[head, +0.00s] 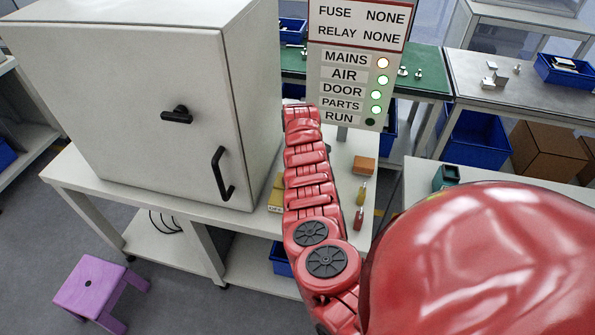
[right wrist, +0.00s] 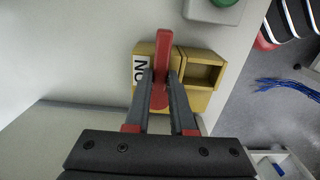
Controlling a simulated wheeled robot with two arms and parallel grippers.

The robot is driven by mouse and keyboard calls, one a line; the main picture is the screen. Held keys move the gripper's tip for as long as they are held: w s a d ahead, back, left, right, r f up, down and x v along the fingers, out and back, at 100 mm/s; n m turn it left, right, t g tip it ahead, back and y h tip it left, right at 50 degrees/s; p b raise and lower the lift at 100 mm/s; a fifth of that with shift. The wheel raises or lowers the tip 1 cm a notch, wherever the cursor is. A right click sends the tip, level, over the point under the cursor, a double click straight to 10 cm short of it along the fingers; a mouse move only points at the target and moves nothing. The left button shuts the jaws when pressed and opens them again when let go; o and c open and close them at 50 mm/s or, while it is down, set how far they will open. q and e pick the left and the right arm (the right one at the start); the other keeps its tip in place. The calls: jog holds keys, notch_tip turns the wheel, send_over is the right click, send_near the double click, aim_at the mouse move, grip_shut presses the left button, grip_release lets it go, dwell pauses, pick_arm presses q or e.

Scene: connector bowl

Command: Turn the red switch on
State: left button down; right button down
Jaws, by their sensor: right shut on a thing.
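The red switch (right wrist: 163,48) is a red lever on a yellow box (right wrist: 200,99), seen in the right wrist view. The lever points toward the top of that picture. A white label (right wrist: 140,69) with the letters O and N lies beside it on the left. My right gripper (right wrist: 161,76) is shut on the lever, with one dark finger on each side. The fingers hide part of the lever's sides. In the head view my red right arm reaches forward, and its gripper and the switch are hidden. My left gripper is in neither view.
A sign panel (head: 350,90) shows lit MAINS, AIR, DOOR and PARTS lamps and a dark RUN lamp. A large grey cabinet (head: 120,100) stands left of my arm on a white table (head: 110,190). A green button (right wrist: 224,3) lies above the yellow box. A purple stool (head: 95,285) is at lower left.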

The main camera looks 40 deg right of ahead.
jog(key=c, duration=0.8)
grip_release()
jog(key=shift+o, duration=0.2)
jog(key=shift+w+r, duration=0.1)
jog(key=shift+r, duration=0.45)
notch_tip(320, 180, up, 16)
jog(key=b, duration=0.3)
jog(key=shift+r, duration=0.15)
